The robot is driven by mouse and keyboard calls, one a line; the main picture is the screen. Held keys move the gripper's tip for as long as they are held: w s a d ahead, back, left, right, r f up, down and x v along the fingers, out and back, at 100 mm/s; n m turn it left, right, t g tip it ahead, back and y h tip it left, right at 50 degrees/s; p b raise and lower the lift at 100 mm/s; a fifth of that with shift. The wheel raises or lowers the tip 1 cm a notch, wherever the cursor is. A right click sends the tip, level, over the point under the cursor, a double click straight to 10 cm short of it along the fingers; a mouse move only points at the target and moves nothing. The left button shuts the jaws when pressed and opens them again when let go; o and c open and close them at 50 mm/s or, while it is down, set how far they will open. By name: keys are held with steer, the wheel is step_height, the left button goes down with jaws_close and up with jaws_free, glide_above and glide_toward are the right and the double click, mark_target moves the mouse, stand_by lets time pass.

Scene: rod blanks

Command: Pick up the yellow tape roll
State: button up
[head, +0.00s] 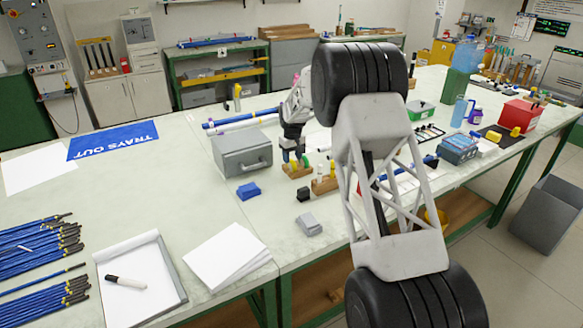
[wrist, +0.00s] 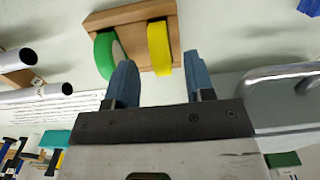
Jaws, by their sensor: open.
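The yellow tape roll (wrist: 159,48) stands on edge in a wooden holder (wrist: 128,17), beside a green tape roll (wrist: 104,55). My gripper (wrist: 157,66) is open, with blue fingers. In the wrist view the yellow roll lies between the lines of the two fingers, closer to the right one. The left finger overlaps the green roll's edge; I cannot tell whether they touch.
A grey metal box (head: 241,151) with a handle stands just left of the holder; its handle shows in the wrist view (wrist: 280,74). Blue blocks (head: 248,190) and another wooden holder (head: 325,185) are near. My arm hides part of the bench to the right.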

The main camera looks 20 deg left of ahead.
mark_target(292, 160)
steer(key=shift+f, duration=1.65)
jaws_close()
